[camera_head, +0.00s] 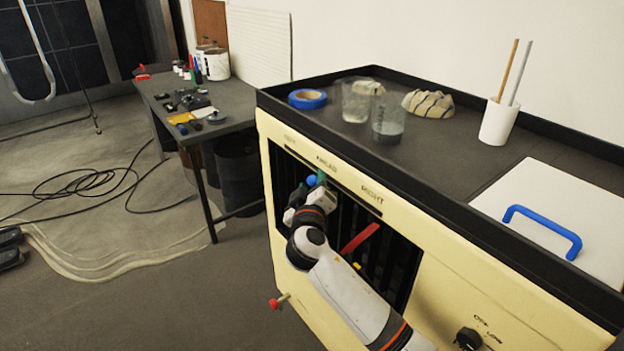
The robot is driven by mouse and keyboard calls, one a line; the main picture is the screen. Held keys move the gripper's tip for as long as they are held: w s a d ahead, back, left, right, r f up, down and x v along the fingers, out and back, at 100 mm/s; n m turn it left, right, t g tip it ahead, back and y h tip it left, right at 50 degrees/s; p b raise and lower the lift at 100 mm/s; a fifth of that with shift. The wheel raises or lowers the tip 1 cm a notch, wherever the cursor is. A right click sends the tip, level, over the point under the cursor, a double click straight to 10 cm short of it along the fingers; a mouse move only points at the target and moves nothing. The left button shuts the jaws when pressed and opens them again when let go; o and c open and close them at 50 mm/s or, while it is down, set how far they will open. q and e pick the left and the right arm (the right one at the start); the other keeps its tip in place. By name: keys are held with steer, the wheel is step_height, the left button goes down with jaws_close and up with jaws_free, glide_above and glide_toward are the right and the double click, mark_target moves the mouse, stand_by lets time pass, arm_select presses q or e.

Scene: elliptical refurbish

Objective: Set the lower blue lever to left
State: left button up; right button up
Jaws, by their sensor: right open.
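A cream cabinet (425,232) has a dark slatted opening in its front, under a label strip with AHEAD and RIGHT readable. A blue lever knob (312,181) shows at the upper left of this opening, close beside my right gripper (308,200). I cannot tell whether it is the lower blue lever, as my gripper and arm cover much of the opening. My right gripper is open, its pale fingers around or just in front of the lever area; contact is unclear. A green piece (321,175) shows just behind the blue knob. My left gripper is not in view.
A red lever (360,238) sticks out right of my gripper. A red-tipped knob (279,301) protrudes low on the left. The cabinet top holds blue tape (308,99), clear cups, a white cup (498,122) and a blue-handled lid (560,205). A workbench (226,118) stands behind left.

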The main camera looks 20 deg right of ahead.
steer(key=shift+x, duration=1)
jaws_close()
